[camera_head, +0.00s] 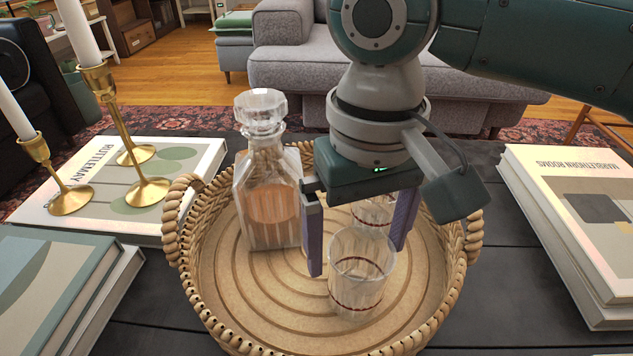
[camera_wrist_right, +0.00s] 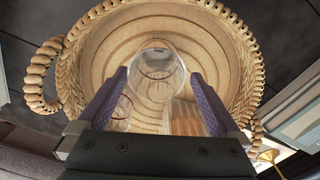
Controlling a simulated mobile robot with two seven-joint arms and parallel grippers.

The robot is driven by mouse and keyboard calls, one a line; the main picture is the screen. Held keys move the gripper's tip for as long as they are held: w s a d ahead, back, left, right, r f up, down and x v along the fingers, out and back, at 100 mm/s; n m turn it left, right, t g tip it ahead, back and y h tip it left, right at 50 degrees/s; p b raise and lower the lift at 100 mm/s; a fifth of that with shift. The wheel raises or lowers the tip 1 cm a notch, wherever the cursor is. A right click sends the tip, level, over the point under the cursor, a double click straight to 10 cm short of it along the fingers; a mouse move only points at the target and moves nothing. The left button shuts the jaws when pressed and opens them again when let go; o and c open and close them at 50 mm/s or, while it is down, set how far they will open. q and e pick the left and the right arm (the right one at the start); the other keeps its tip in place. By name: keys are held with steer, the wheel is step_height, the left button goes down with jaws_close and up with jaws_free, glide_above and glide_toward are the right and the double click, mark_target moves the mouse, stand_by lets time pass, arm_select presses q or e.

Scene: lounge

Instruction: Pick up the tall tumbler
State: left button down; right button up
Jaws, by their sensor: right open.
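Two clear glass tumblers with dark red bands stand upright in a round woven tray (camera_head: 215,290). The front tumbler (camera_head: 362,285) shows almost whole; the rear tumbler (camera_head: 373,213) is partly hidden behind it and my gripper. I cannot tell for sure which is the taller. My right gripper (camera_head: 358,260) is open, pointing down over the tray, its fingers just behind and to either side of the front tumbler. In the right wrist view, the front tumbler (camera_wrist_right: 157,75) appears between the fingertips (camera_wrist_right: 160,73), and the rear tumbler (camera_wrist_right: 122,110) is beside the left finger. No grip shows.
A stoppered decanter (camera_head: 270,205) with amber liquid stands in the tray, close to the left finger. Brass candlesticks (camera_head: 148,185) stand on a book (camera_head: 200,155) at left. More books lie at front left (camera_head: 60,290) and right (camera_head: 590,230). The tray's front is clear.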

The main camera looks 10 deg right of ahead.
mark_target(359, 273)
arm_select(q)
step_height(359, 273, down, 4)
steer(key=b, duration=0.4)
steer(key=shift+d+f, duration=0.15)
steer(key=shift+f, duration=0.1)
arm_select(e)
steer(key=f, duration=0.5)
steer(key=shift+s+d+f, duration=0.1)
steer(key=shift+d+f, duration=0.15)
steer(key=shift+f, duration=0.15)
steer(key=shift+r, duration=0.1)
arm_select(q)
steer(key=shift+d+r, duration=0.1)
steer(key=shift+w, duration=0.1)
arm_select(e)
steer(key=shift+c, duration=0.8)
steer(key=c, duration=1.2)
